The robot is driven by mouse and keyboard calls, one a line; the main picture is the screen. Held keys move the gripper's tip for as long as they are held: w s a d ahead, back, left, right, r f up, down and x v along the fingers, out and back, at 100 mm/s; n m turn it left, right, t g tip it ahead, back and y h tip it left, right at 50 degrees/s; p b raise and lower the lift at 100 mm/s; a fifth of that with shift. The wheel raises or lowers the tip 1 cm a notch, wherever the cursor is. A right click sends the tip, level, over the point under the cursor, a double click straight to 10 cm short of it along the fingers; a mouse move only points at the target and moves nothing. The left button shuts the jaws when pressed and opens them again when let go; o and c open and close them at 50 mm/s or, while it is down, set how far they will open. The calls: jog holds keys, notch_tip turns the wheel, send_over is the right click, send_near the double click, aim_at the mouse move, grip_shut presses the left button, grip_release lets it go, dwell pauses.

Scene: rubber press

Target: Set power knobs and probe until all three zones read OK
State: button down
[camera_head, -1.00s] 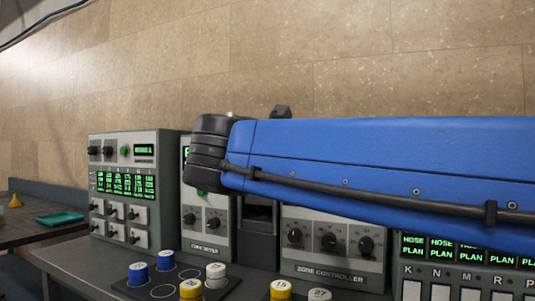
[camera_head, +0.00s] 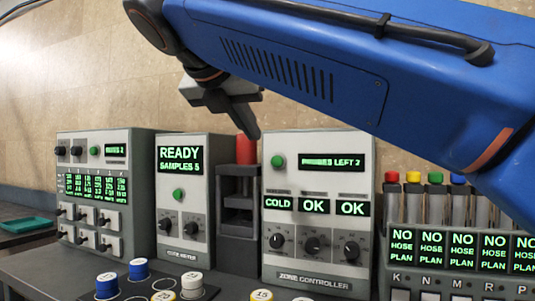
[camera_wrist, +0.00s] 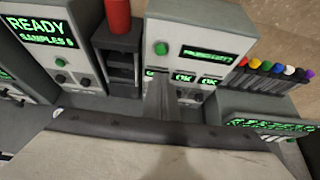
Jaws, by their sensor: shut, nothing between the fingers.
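The zone controller (camera_head: 325,285) stands at centre right. Its left zone display (camera_head: 278,203) reads COLD. Its middle zone display (camera_head: 314,207) and right zone display (camera_head: 352,209) read OK. Its top display (camera_head: 331,162) seems to read PROBES LEFT 2. Its green button (camera_head: 277,161) sits beside that display. The left knob (camera_head: 277,240), middle knob (camera_head: 312,245) and right knob (camera_head: 351,250) sit below the zone displays. My gripper (camera_head: 253,132) is shut and empty, up by the controller's top left corner, apart from the knobs. In the wrist view, its fingers (camera_wrist: 160,97) cover most of the left zone display.
A unit reading READY, SAMPLES 5 (camera_head: 180,159) stands left of a dark press with a red cylinder (camera_head: 246,149). Capped tubes (camera_head: 436,200) stand behind NO HOSE PLAN displays at right. Blue, white and yellow numbered pucks (camera_head: 139,268) stand in front.

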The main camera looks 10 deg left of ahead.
send_near(277, 160)
notch_tip(277, 160, down, 3)
jog(key=w, duration=0.3)
jog(key=shift+w+d+f, duration=0.1)
jog(key=shift+w+d, duration=0.15)
jog(key=shift+w, duration=0.15)
jog(key=shift+w+d, duration=0.1)
jog(key=shift+w, duration=0.5)
